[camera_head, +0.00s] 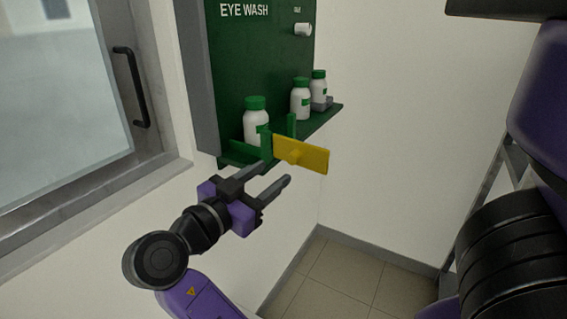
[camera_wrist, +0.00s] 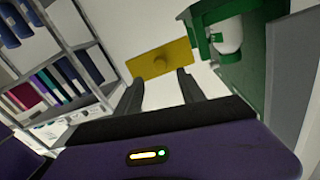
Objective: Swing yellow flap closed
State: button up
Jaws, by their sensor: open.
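The yellow flap (camera_head: 301,154) sticks out from the front edge of the green eye wash station's shelf, standing open. My gripper (camera_head: 272,178) is open and empty, in front of and slightly below the flap. Its two fingers also show in the wrist view (camera_wrist: 160,88). Whether a fingertip touches the flap I cannot tell.
The green eye wash board (camera_head: 262,65) is on the wall, with white green-capped bottles (camera_head: 256,122) on its shelf. A window with a black handle (camera_head: 132,88) is at left. Shelving with binders (camera_wrist: 50,85) shows in the wrist view. The tiled floor (camera_head: 335,280) below is clear.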

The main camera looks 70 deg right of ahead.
aim_at(291, 160)
jog(key=p+x, duration=0.1)
jog(key=x, duration=0.6)
jog(key=shift+c, duration=0.2)
grip_shut()
dwell(1.2)
